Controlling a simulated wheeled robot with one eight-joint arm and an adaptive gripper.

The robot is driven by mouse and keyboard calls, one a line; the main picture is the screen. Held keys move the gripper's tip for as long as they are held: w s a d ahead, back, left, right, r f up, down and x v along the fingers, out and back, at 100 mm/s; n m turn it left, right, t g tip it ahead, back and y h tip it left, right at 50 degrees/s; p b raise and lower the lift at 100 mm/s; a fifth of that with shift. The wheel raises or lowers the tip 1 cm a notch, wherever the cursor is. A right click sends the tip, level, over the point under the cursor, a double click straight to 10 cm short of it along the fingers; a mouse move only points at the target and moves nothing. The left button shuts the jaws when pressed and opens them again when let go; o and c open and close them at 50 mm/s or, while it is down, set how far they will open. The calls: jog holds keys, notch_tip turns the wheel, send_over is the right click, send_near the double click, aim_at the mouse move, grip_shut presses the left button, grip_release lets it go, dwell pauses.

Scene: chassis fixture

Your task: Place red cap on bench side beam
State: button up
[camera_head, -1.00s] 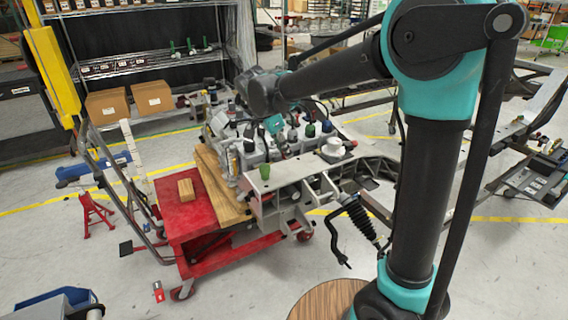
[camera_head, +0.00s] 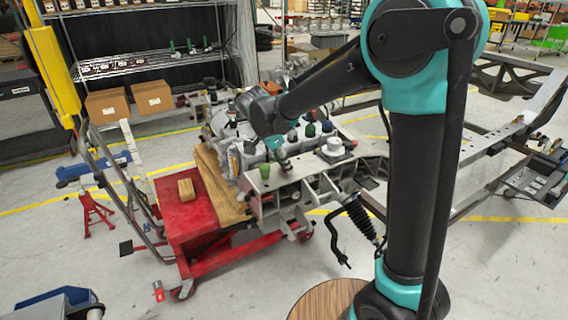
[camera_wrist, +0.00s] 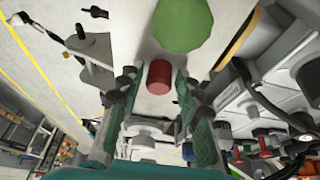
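The red cap (camera_wrist: 158,77) shows in the wrist view between my fingertips, with a visible gap on each side. It appears to stand on the light grey side beam (camera_wrist: 140,38), though contact under it is hidden. My gripper (camera_wrist: 156,80) is open around the cap. In the head view my gripper (camera_head: 277,150) is low over the beam (camera_head: 290,172), just right of and behind a green cup (camera_head: 265,171). The green cup (camera_wrist: 183,22) also shows beyond the red cap in the wrist view. I cannot make out the red cap clearly in the head view.
The engine (camera_head: 232,130) with several coloured caps stands behind the beam, close to my gripper. A white round part (camera_head: 335,146) sits on the beam to the right. A red cart (camera_head: 190,217) with a wood block (camera_head: 186,189) stands at left.

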jog(key=shift+o, duration=0.3)
jog(key=v, duration=1.2)
jog(key=s+d+f+n, duration=0.1)
jog(key=d+f, duration=0.2)
jog(key=d, duration=0.2)
jog(key=s+d+f+n+y, duration=0.1)
jog(key=d+f+n, duration=0.1)
jog(key=d, duration=0.4)
jog(key=s+d+f+n+y, duration=0.1)
jog(key=d+f, duration=0.3)
jog(key=d, duration=0.1)
jog(key=shift+s+d+f+n, duration=0.2)
jog(key=shift+s+d+n, duration=0.1)
jog(key=shift+s+n, duration=0.1)
jog(key=s+d+f+n+t+y, duration=0.1)
jog(key=s+d+f+n, duration=0.5)
jog(key=s+d+f, duration=0.5)
jog(key=shift+s+d+f+t+y, duration=0.25)
jog(key=shift+s+d+t, duration=0.2)
jog(key=shift+s, duration=0.3)
